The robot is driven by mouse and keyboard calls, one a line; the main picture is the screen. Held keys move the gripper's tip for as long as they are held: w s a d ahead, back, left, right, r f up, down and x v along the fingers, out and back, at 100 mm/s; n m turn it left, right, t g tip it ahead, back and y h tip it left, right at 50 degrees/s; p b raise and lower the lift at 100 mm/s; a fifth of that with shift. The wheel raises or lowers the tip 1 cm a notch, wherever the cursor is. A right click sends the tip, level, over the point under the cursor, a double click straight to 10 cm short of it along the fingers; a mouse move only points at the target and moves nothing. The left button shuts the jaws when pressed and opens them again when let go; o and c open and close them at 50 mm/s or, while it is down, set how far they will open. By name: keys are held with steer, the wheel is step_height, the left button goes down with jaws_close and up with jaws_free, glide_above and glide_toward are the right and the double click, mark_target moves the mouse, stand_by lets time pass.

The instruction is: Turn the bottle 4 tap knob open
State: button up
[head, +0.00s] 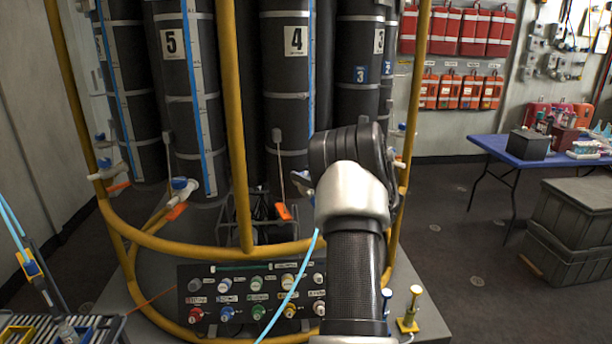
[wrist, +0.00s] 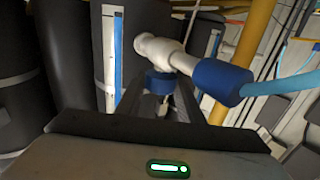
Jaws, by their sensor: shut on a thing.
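Bottle 4 is a tall dark cylinder (head: 287,60) with a "4" label in the head view, behind the yellow rail. In the wrist view a white tap body (wrist: 160,48) crosses in front of dark bottles, with a blue knob (wrist: 159,80) under it and a larger blue fitting (wrist: 222,80) at its right end. My gripper (wrist: 164,92) is shut on the blue knob, one finger on each side. The knob's turn angle is unclear. In the head view my arm covers the gripper and most of this tap.
A yellow tube rail (head: 238,120) runs around the bottles. A panel of coloured knobs (head: 250,296) sits low in front. Other taps, such as the left one (head: 180,184), carry orange tags. A light blue hose (wrist: 285,84) leaves the fitting. A blue table (head: 490,145) and grey crates (head: 570,225) stand right.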

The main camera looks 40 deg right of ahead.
steer(key=shift+r+n+g+y+p, duration=0.1)
steer(key=shift+n+g+y+p, duration=0.8)
steer(key=shift+n+y, duration=1.4)
steer(key=shift+g+y, duration=0.4)
steer(key=shift+y, duration=0.3)
steer(key=o, duration=1.1)
steer(key=shift+c, duration=0.2)
steer(key=v, duration=1.7)
steer(key=shift+s, duration=0.2)
